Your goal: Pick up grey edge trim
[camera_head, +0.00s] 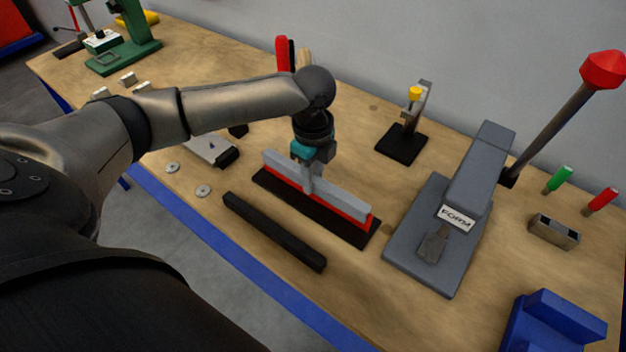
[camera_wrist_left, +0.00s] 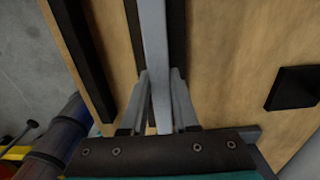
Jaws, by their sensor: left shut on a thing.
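The grey edge trim (camera_head: 338,198) is a long straight grey bar with a red strip (camera_head: 357,219) along its lower side. It stands over a flat black base (camera_head: 350,233) on the wooden bench. My left gripper (camera_head: 309,187) reaches down from above and is shut on the trim near its middle. In the left wrist view the trim (camera_wrist_left: 155,60) runs lengthwise between the two fingers (camera_wrist_left: 158,105). I cannot tell whether the trim touches the black base or is slightly lifted. My right gripper is not in view.
A loose black bar (camera_head: 275,232) lies in front of the base. A grey lever press (camera_head: 440,235) with a red knob stands to the right, and a small black stand (camera_head: 402,143) behind. A blue block (camera_head: 555,325) sits at the front right. Bare wood lies between them.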

